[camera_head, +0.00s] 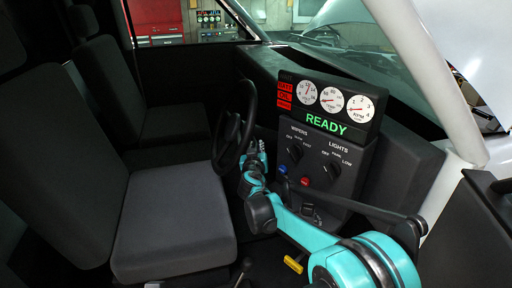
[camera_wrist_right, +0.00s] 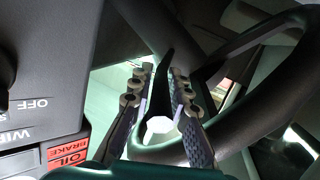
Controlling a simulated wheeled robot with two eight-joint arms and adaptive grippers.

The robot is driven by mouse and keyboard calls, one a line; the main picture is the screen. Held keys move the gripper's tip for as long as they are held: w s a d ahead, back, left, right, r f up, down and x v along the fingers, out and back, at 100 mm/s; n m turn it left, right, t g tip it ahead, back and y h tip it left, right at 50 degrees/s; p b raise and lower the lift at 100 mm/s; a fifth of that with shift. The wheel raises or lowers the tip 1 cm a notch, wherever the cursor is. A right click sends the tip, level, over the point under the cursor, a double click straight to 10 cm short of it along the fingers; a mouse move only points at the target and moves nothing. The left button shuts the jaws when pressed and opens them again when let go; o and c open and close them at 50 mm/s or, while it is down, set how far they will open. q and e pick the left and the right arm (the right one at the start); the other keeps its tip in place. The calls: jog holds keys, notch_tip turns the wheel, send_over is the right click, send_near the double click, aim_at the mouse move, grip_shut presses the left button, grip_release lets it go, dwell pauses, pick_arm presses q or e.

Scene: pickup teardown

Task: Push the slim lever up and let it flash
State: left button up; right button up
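The slim lever (camera_wrist_right: 162,80) is a dark stalk with a pale faceted end, seen in the right wrist view. It stands between the two fingers of my right gripper (camera_wrist_right: 163,72), with narrow gaps visible at both sides. The fingers are apart, and I see no clear grip on the lever. In the head view my right gripper (camera_head: 258,152) is beside the steering wheel (camera_head: 236,128), at its right side, and the lever cannot be made out there. My left gripper is not in view.
The instrument panel (camera_head: 328,100) reads READY, with red warning labels lit at its left. Below are the wipers and lights knobs (camera_head: 331,170), and blue and red buttons. The wheel rim (camera_wrist_right: 265,112) curves close beside my right fingers. The grey seat (camera_head: 175,215) is clear.

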jog(key=shift+o, duration=1)
jog(key=shift+f, duration=0.1)
